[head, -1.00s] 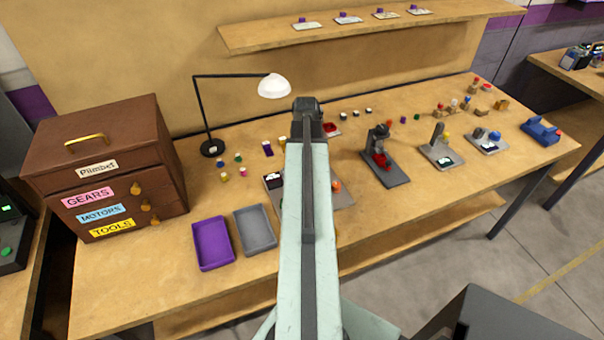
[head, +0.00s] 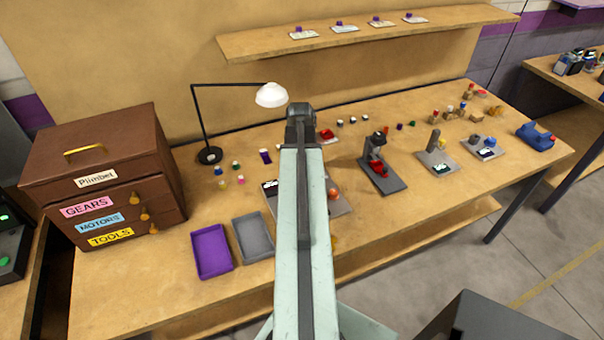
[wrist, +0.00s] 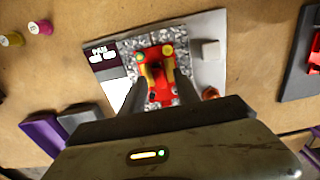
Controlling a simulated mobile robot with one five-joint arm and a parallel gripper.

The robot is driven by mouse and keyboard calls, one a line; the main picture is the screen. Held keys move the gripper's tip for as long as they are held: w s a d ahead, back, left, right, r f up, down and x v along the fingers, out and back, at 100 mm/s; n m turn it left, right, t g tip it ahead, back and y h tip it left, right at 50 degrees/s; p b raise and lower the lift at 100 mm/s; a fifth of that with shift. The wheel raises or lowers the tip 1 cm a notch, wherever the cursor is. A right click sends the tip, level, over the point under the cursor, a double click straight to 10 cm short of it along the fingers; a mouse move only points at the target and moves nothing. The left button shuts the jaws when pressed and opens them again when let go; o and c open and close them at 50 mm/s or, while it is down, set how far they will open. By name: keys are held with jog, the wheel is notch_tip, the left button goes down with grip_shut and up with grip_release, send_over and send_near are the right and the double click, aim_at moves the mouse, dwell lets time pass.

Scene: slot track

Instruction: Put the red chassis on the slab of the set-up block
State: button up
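The red chassis (wrist: 158,70) is between the two dark fingers of my gripper (wrist: 159,80) in the wrist view. The fingers lie close along both its sides and look shut on it. Yellow and green round spots show at its far end. The speckled grey slab (wrist: 183,96) of the set-up block is directly behind it in that view; I cannot tell whether they touch. The set-up block's light grey plate (wrist: 208,72) extends around the slab. In the head view the block (head: 338,206) is mostly hidden behind my arm, and the gripper's fingers are hidden.
A lamp (head: 271,95) stands behind.

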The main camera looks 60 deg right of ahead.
notch_tip(320, 180, up, 11)
jog(key=p, duration=1)
